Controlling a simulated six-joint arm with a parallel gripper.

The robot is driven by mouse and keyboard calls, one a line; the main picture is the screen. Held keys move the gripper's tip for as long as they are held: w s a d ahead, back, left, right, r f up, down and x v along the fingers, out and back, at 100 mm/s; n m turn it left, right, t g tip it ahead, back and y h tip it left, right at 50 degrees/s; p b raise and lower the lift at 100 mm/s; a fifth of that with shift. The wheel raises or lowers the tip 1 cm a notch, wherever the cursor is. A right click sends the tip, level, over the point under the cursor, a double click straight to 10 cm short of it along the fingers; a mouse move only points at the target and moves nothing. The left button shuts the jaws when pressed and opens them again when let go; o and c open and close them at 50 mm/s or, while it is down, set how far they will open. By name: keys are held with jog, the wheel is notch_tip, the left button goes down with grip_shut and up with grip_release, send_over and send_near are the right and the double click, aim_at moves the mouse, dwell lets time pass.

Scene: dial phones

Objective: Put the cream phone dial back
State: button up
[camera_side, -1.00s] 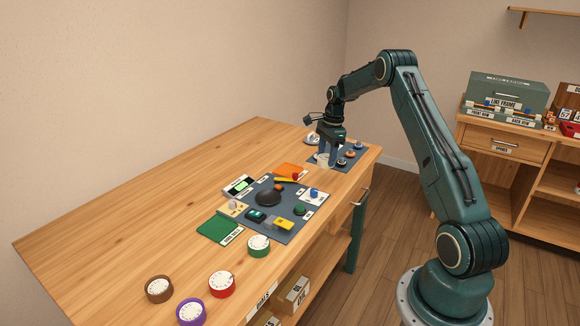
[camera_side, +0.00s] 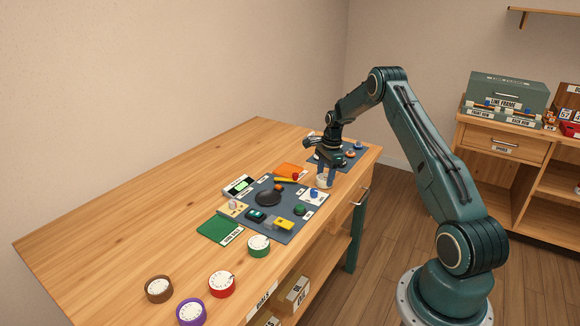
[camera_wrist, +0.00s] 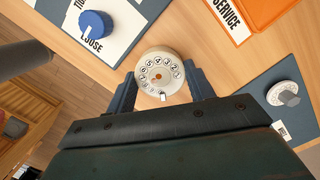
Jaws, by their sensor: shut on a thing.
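The cream phone dial (camera_wrist: 160,72) is between my gripper's two blue fingers in the wrist view, its numbered face toward the camera. My gripper (camera_side: 326,174) is shut on it. In the side view the cream dial (camera_side: 324,182) shows small and pale at the fingertips, near the table's right edge, between the two dark mats. I cannot tell whether it touches the wood. A white and grey dial-like piece (camera_wrist: 284,94) lies on the dark mat at the right of the wrist view.
A blue knob (camera_wrist: 95,24) stands on a white card reading LOOSE. An orange SERVICE tray (camera_side: 291,170) is near. The middle mat (camera_side: 285,232) holds several coloured parts. Green (camera_side: 259,246), red (camera_side: 222,284), brown (camera_side: 159,289) and purple (camera_side: 191,312) dials lie at the front. The table's left side is clear.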

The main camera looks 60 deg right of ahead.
jog(key=shift+f, duration=0.15)
jog(key=o, duration=1.2)
jog(key=shift+c, duration=0.2)
notch_tip(320, 180, up, 12)
jog(key=d, duration=0.1)
jog(key=shift+s+d, duration=0.15)
jog(key=shift+s, duration=0.25)
